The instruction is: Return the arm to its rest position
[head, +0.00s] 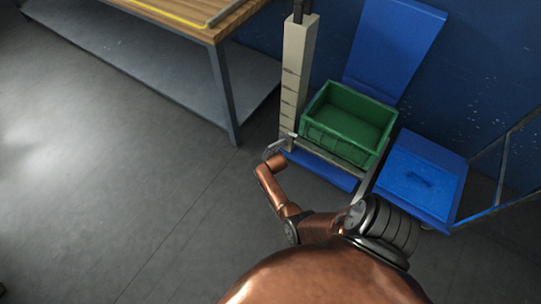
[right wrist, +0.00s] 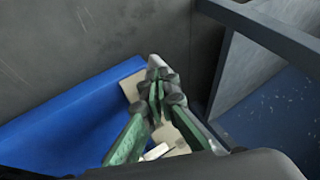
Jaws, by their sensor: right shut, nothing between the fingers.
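My right gripper (right wrist: 158,100) shows in the right wrist view, its green-padded fingers drawn together at the tips with nothing held between them. Behind and below the fingers are a beige surface and a small white piece, partly hidden by them. In the head view a copper-coloured arm of mine (head: 285,205) reaches up from the bottom centre toward the foot of a pale post. My left gripper is not in either view.
A green crate (head: 318,133) stands on a rack beside a pale post (head: 296,70). A wooden-topped table (head: 205,33) is at upper left. A blue surface (right wrist: 60,110) lies left of the fingers. The floor at left is clear.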

